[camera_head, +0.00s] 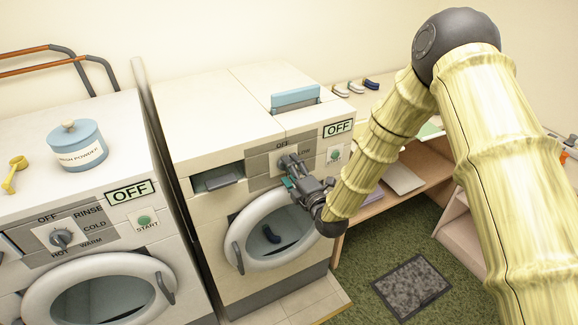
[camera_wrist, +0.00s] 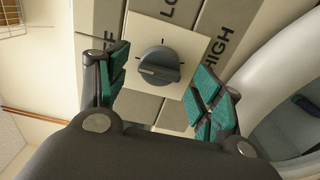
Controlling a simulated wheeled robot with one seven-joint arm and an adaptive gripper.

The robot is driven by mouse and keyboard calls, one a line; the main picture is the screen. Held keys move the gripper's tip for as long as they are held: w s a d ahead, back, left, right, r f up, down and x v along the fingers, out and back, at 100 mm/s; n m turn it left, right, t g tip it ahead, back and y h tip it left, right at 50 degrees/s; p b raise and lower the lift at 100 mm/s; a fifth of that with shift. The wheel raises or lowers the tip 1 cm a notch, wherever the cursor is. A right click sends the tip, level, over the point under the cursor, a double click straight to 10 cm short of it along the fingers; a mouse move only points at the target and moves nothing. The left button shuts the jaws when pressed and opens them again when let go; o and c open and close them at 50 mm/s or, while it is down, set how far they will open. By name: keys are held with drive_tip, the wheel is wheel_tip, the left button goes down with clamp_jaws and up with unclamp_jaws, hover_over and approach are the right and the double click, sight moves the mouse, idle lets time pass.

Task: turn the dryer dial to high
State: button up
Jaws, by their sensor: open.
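The dryer (camera_head: 215,122) is the right-hand machine, and its display (camera_head: 338,128) reads OFF. In the wrist view its dial (camera_wrist: 158,66) is a dark grey round knob on a white plate, with OFF, LOW and HIGH labels around it. The knob's ridge lies roughly across the picture, its end toward the OFF side; the exact setting is hard to tell. My gripper (camera_head: 290,172) is at the dryer's panel. In the wrist view my gripper (camera_wrist: 165,86) is open, its green-padded fingers on either side of the dial with gaps, not gripping it. In the head view my gripper partly hides the dial.
The dryer's round door (camera_head: 240,235) is just below my gripper. A green start button (camera_head: 335,154) is right of it. The washer (camera_head: 25,187) stands to the left, with a blue powder tub (camera_head: 77,147) and yellow scoop (camera_head: 14,174) on top. A wooden desk (camera_head: 430,165) is to the right.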

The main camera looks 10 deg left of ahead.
drive_tip(key=shift+w+a, duration=0.3)
drive_tip(key=shift+w, duration=0.15)
drive_tip(key=c, duration=1)
drive_tip(key=shift+c, duration=0.2)
